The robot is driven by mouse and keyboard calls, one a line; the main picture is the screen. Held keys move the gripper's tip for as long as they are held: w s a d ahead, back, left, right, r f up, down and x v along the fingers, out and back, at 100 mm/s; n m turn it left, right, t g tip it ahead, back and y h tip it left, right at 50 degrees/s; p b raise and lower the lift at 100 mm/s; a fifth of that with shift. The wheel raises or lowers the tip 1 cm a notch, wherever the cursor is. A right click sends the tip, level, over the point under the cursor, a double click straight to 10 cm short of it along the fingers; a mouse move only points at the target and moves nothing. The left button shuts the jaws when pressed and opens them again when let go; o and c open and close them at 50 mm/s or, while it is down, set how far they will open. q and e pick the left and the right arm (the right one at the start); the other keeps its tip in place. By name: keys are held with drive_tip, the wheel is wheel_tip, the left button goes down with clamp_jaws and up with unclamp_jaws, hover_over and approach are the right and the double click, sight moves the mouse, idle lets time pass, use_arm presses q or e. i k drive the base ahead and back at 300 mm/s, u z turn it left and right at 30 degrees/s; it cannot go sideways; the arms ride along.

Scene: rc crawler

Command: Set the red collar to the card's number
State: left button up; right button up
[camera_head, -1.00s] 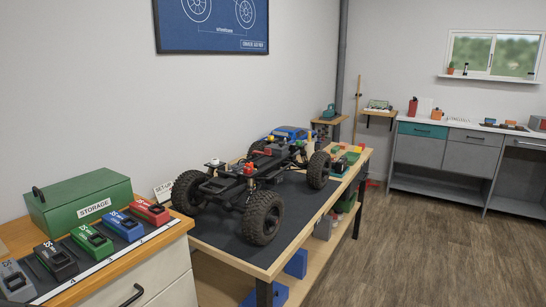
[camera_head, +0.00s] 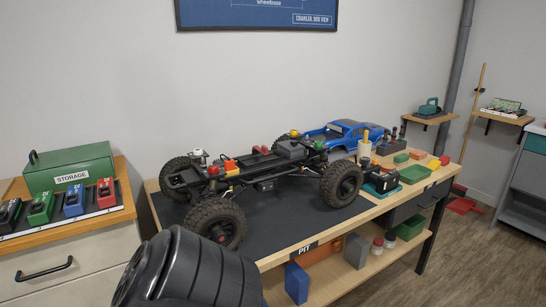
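The crawler chassis (camera_head: 262,170) stands on its wheels on a dark mat on the pit bench. A small red cap-like part (camera_head: 213,170), which looks like the red collar, sits on top of its near-left corner. Any number or mark on the red part is too small to read. I cannot make out the card in the current view. Neither gripper is in view; only a black arm link of mine shows at the bottom.
A storage cabinet (camera_head: 60,270) with a green box (camera_head: 70,168) and several coloured chargers stands at the left. A blue truck body (camera_head: 345,134) lies behind the chassis. Tools and green trays (camera_head: 414,174) fill the bench's right end. The mat before the chassis is clear.

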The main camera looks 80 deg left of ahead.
sight(216, 169)
drive_tip(key=u, duration=1.9)
